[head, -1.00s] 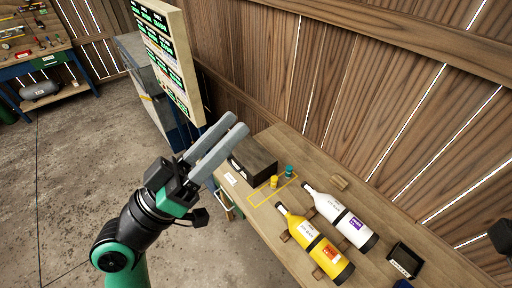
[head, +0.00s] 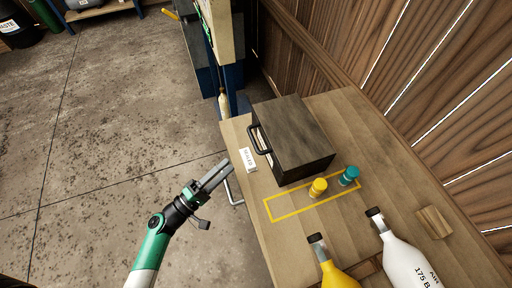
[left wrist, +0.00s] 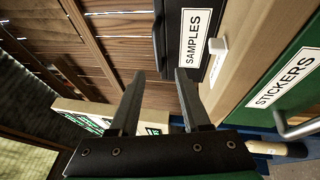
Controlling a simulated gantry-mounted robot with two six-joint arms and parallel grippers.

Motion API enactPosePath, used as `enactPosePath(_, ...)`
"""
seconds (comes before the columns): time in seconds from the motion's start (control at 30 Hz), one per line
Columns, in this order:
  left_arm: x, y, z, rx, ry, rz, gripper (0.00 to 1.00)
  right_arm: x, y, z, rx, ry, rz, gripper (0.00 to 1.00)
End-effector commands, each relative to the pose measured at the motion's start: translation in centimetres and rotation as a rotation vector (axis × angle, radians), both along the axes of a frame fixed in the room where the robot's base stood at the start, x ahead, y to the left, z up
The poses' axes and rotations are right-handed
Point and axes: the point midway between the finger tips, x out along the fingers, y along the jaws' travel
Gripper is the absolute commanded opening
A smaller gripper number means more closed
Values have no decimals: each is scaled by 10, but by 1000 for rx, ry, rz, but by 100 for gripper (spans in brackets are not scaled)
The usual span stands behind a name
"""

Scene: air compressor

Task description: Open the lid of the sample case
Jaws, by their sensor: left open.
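The sample case (head: 298,128) is a dark box at the far end of the wooden bench, with its lid down. A black handle (head: 257,141) shows on its left side. In the left wrist view, part of the case (left wrist: 178,50) with its white "SAMPLES" label (left wrist: 190,38) shows at the top, beyond the fingers. My left gripper (head: 227,168) is open and empty, left of the bench edge and apart from the case. Its two fingers also show in the left wrist view (left wrist: 160,76). My right gripper is not in view.
A yellow-capped vial (head: 318,188) and a teal-capped vial (head: 348,176) stand near the case by a yellow outline (head: 285,217). A green drawer labelled "STICKERS" (left wrist: 285,78) has a metal handle.

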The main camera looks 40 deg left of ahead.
Motion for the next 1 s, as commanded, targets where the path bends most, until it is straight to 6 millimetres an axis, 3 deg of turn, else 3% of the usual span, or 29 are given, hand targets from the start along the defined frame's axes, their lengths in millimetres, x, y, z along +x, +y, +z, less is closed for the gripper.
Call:
enactPosePath(0.27, 17, -1, 6, 5, -4, -5, 47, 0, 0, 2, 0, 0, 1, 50)
enactPosePath(0.7, 104, -3, 22, 4, -3, -3, 47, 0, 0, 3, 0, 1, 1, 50)
enactPosePath(1.0, 116, -3, 24, 4, -2, 0, 47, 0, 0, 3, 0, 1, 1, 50)
